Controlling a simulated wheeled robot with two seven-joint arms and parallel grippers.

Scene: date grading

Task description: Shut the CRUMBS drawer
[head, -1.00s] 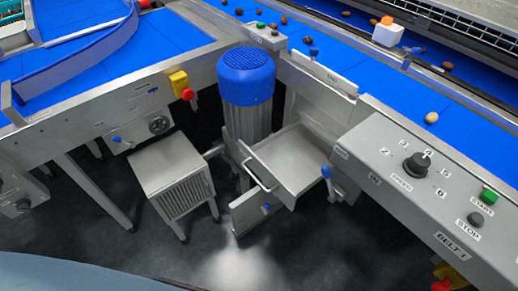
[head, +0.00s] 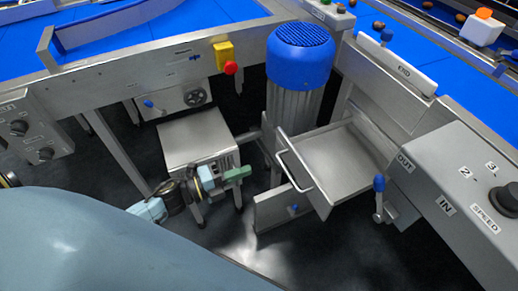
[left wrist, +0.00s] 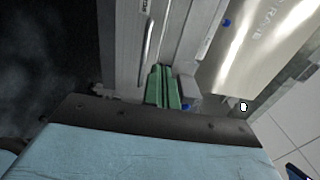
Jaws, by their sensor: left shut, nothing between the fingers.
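The steel drawer (head: 345,158) beneath the belt frame stands pulled out, its empty tray showing and its front panel with a bar handle (head: 295,170) facing left. No CRUMBS label is readable on it in the head view. My left gripper (head: 240,173) is shut and empty, with green fingertips, left of the handle and apart from it, near the small steel cabinet. In the left wrist view the shut green fingers (left wrist: 162,88) point at steel panels with a bar handle (left wrist: 148,40); contact there cannot be told. My right gripper is not in view.
The small steel cabinet (head: 194,138) stands left of the drawer. A blue-capped motor (head: 300,55) rises behind it. Dark floor (head: 310,260) is free in front.

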